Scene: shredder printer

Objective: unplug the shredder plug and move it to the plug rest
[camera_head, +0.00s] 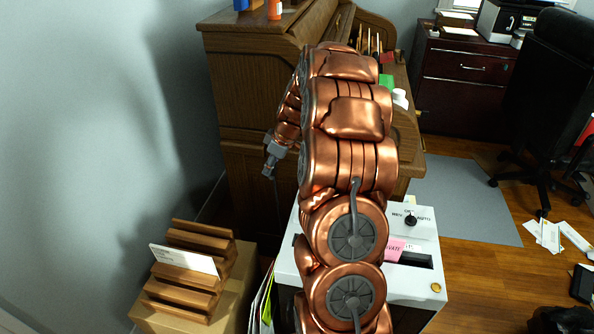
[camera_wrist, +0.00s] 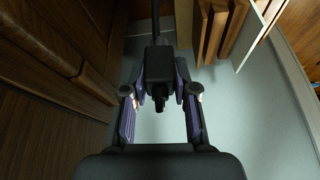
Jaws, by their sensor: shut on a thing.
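The black shredder plug (camera_wrist: 160,73) is between the two fingers of my gripper (camera_wrist: 160,85) in the wrist view. The fingers have purple-grey pads and are shut on it. Its dark cord (camera_wrist: 155,20) runs away toward the top of the picture. In the head view my gripper (camera_head: 270,168) hangs left of my copper arm, in front of the wooden desk's side; the plug is too small to make out there. The white shredder (camera_head: 425,288) stands at the lower middle, partly hidden by my arm. I cannot identify the plug rest or the socket.
A slatted wooden letter rack (camera_head: 188,285) with a white envelope stands on a cardboard box (camera_head: 242,283) at lower left. The roll-top desk (camera_head: 240,105) stands behind my arm, beside the grey wall (camera_head: 85,120). An office chair (camera_head: 555,75) and loose papers are at right.

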